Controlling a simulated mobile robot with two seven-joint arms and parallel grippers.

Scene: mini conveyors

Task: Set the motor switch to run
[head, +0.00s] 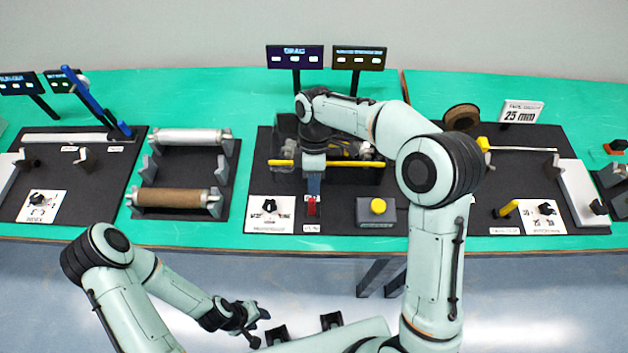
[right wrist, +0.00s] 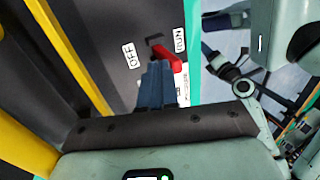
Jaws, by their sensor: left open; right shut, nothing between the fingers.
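The motor switch is a small red lever (head: 311,206) at the front of the middle dark panel. In the right wrist view the red lever (right wrist: 166,57) leans to the side of the RUN label (right wrist: 180,40), away from the OFF label (right wrist: 129,56). My right gripper (head: 313,192) is shut and empty, pointing down right behind the lever. Its blue fingertips (right wrist: 158,72) are beside the lever; I cannot tell if they touch. My left gripper (head: 248,328) is open and empty, low in front of the table.
A white dial plate (head: 270,228) stands left of the switch and a yellow push button (head: 378,206) to its right. A yellow rail (head: 281,163) of the mini conveyor lies behind. Two roller stands (head: 178,178) are further left.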

